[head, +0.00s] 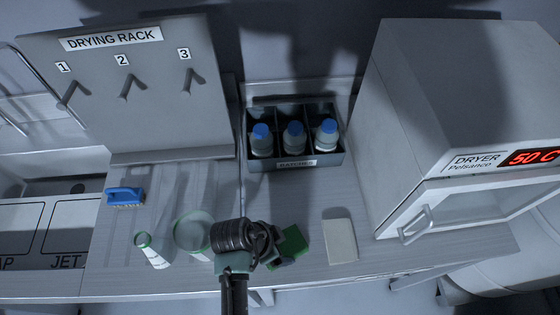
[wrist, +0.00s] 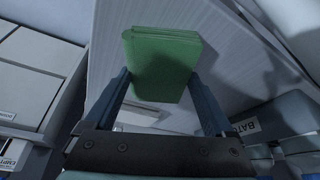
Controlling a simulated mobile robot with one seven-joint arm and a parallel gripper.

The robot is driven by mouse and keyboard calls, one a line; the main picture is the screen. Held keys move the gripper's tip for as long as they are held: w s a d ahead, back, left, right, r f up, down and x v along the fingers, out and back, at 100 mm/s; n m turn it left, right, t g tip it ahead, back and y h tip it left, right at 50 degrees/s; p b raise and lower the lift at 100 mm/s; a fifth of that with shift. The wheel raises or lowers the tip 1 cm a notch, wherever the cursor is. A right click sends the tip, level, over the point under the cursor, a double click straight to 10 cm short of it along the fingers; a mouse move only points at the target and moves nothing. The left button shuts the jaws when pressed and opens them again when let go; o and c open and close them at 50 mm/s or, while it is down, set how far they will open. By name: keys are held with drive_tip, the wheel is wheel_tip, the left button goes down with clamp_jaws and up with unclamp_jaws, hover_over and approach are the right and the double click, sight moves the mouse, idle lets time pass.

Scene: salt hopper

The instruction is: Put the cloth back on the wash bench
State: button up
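The green cloth (head: 293,243) is a folded block near the front edge of the bench, right of the middle in the head view. It fills the gap between my two fingers in the wrist view (wrist: 163,62). My gripper (head: 277,252) has its fingers against opposite sides of the cloth and appears shut on it. Part of the cloth is hidden by my gripper in the head view. I cannot tell its height above the wash bench (head: 305,200).
A pale pad (head: 340,240) lies right of the cloth. A round dish (head: 193,232) and a white cone-shaped vessel (head: 152,252) stand left, with a blue brush (head: 125,196) behind. A bottle crate (head: 295,158) is at the back; the dryer (head: 440,120) bounds the right.

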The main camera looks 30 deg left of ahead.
drive_tip(key=shift+o, duration=0.5)
drive_tip(key=shift+r, duration=0.2)
drive_tip(key=v, duration=1.2)
drive_tip(key=w+a+r+n+t+y, duration=0.2)
drive_tip(key=w+r+t+y, duration=0.35)
drive_tip(key=w+r, duration=1.1)
drive_tip(key=w+d+r+n+t, duration=0.1)
drive_tip(key=w+d+r+t, duration=0.15)
drive_tip(key=r, duration=0.55)
drive_tip(key=w+d+r+t, duration=0.15)
drive_tip(key=r+t, duration=0.25)
drive_tip(key=r, duration=0.4)
drive_tip(key=s+d+r+n+t+h, duration=0.1)
drive_tip(key=s+d+r+t, duration=0.2)
drive_tip(key=r, duration=0.6)
drive_tip(key=s+d+r+n+t+h+b, duration=0.1)
drive_tip(key=s+d+r+t, duration=0.3)
drive_tip(key=r, duration=0.5)
drive_tip(key=s+d+r+n+t+h+b, duration=0.1)
drive_tip(key=s+d+r+t, duration=0.2)
drive_tip(key=r, duration=0.6)
drive_tip(key=shift+s+d+n+t, duration=0.3)
drive_tip(key=shift+d+t, duration=0.6)
drive_tip(key=shift+d, duration=0.1)
